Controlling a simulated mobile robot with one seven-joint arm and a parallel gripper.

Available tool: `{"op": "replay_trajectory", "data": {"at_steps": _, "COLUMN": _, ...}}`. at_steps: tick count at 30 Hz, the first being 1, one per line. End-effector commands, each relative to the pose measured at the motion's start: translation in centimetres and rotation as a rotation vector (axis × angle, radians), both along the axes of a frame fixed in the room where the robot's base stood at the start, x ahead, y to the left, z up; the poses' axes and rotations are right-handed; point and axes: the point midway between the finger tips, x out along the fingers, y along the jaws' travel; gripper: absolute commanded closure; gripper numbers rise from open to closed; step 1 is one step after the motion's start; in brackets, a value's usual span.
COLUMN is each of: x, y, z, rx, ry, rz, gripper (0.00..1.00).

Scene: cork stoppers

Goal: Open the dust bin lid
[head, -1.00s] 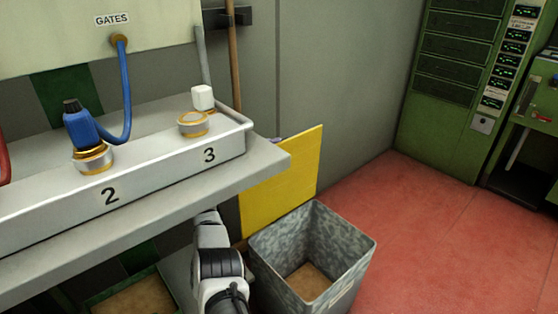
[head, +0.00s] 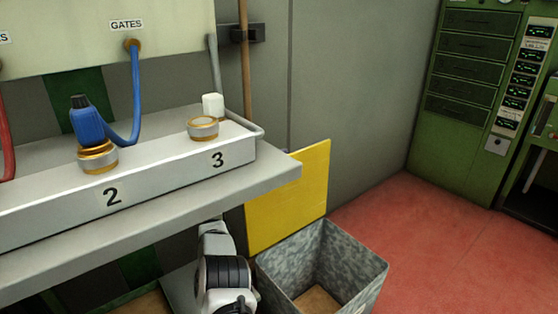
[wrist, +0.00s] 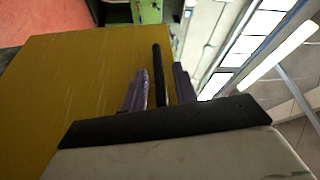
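The dust bin (head: 352,268) is a grey mottled square bin below the right end of the bench. Its yellow lid (head: 290,200) stands raised, nearly upright, at the back of the bin, and the bin's mouth is uncovered. The lid (wrist: 75,90) also fills the left of the wrist view. My gripper (wrist: 159,90) shows there with two purple fingers held apart, close beside the lid. A thin black bar (wrist: 160,70) lies between the fingers; I cannot tell whether it touches them. In the head view my gripper is hidden and only part of my arm shows beside the bin.
A grey bench (head: 270,184) with numbered sockets overhangs the space left of the bin. A brown pole (head: 246,70) leans on the wall behind. Green cabinets (head: 468,110) stand at the far right. Red floor (head: 440,240) is open right of the bin.

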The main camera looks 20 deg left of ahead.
Motion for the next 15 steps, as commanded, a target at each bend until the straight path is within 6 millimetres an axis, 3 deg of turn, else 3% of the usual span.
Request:
{"op": "replay_trajectory", "data": {"at_steps": 9, "x": -0.1, "y": 0.1, "z": 0.0, "rx": 0.0, "ry": 0.0, "rz": 0.001, "gripper": 0.68}}
{"op": "replay_trajectory", "data": {"at_steps": 15, "x": -1.3, "y": 2.2, "z": -0.2, "rx": 0.002, "ry": -0.001, "rz": 0.004, "gripper": 0.68}}
